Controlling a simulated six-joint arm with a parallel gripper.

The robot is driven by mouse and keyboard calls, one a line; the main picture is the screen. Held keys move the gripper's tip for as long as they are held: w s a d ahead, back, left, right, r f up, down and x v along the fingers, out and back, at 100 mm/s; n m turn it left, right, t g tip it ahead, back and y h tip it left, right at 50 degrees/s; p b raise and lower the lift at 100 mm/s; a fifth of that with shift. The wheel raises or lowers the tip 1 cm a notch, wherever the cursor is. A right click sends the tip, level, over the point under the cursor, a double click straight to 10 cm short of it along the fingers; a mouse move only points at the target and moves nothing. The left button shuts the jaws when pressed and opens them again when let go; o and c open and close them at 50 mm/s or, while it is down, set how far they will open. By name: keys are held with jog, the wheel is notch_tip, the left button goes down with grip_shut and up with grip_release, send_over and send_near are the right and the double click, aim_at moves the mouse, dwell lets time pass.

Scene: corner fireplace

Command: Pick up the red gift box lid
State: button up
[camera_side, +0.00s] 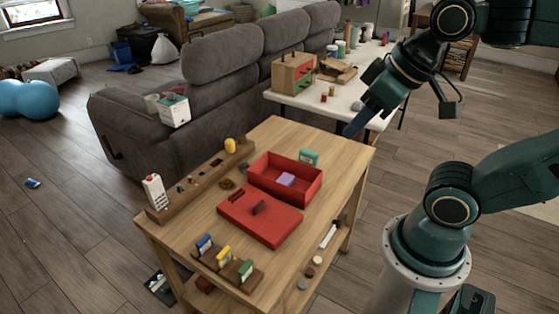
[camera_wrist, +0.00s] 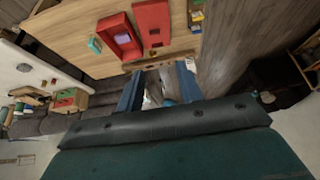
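My gripper (camera_side: 352,130) is up in the air near the table's far right corner, well away from the lid. In the wrist view, its two blue fingers (camera_wrist: 160,70) are wide apart with nothing held between them.
A long wooden rack (camera_side: 200,180) runs along the table's left edge. A stand with colored cards (camera_side: 226,262) is at the front. A teal item (camera_side: 309,158) stands behind the box. A white table (camera_side: 345,98) and grey sofa (camera_side: 225,80) are beyond.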

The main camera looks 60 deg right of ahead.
jog(key=shift+w, duration=0.1)
jog(key=w+d+f+n+g, duration=0.1)
jog(key=w+f+n+g, duration=0.15)
jog(key=w+n, duration=0.4)
jog(key=w+d+f+n+g, duration=0.1)
jog(key=w+f+n, duration=0.25)
jog(key=w, duration=0.65)
jog(key=w+d+f+n+g+y, duration=0.1)
jog(key=w+d+f+n, duration=0.1)
jog(key=f, duration=0.6)
jog(key=w+d+f+n+g, duration=0.1)
jog(key=w+f+n, duration=0.4)
jog(key=w+f, duration=0.2)
notch_tip(320, 180, down, 2)
jog(key=shift+d+f+y, duration=0.15)
jog(key=shift+d+y, duration=0.2)
jog(key=shift+y, duration=0.05)
jog(key=shift+w, duration=0.1)
send_over(261, 202)
jog(key=shift+f, duration=4.25)
